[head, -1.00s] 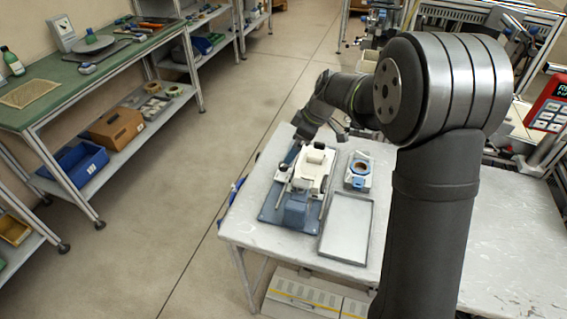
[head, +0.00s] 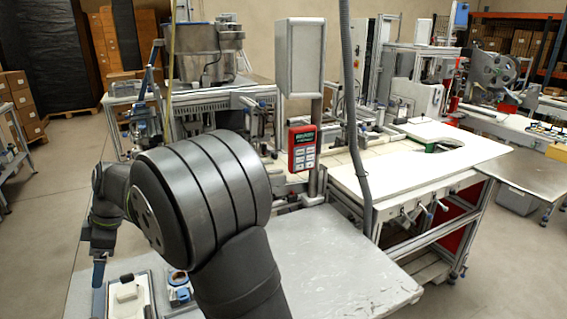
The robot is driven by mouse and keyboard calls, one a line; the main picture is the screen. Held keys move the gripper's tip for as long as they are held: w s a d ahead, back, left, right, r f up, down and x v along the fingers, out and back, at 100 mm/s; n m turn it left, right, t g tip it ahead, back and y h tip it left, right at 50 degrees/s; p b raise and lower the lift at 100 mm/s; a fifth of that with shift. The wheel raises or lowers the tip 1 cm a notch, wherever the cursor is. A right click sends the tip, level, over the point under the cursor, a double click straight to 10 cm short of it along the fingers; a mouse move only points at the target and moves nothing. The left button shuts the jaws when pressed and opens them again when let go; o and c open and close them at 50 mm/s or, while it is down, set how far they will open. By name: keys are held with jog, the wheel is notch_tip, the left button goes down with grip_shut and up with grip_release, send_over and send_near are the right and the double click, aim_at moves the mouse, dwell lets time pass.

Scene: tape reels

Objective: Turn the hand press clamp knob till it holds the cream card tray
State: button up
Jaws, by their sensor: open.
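The hand press (head: 130,300) shows at the bottom left of the head view as a cream-white top with a raised block, cut off by the lower edge. A blue upright part (head: 98,272) stands at its left. My gripper (head: 99,252) is at the end of my wrist, just above or beside that blue part. It is small and dark here. The jaws are open, but I cannot tell whether they touch anything. I cannot make out the clamp knob, nor tell the cream card tray from the press's cream top.
A small white-and-blue fixture (head: 180,290) sits right of the press, partly behind my arm. The grey worktop (head: 340,265) is bare to the right. A red keypad box (head: 303,148) on a post and a grey hanging cable (head: 355,110) stand behind it.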

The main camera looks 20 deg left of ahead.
jog(key=c, duration=0.7)
jog(key=s+a+m+t+h, duration=0.3)
jog(key=s+a, duration=0.2)
jog(key=s, duration=0.1)
jog(key=f, duration=1.7)
jog(key=shift+w+a+f, duration=0.1)
jog(key=shift+w+a, duration=0.1)
jog(key=shift+w, duration=0.05)
jog(key=c, duration=1)
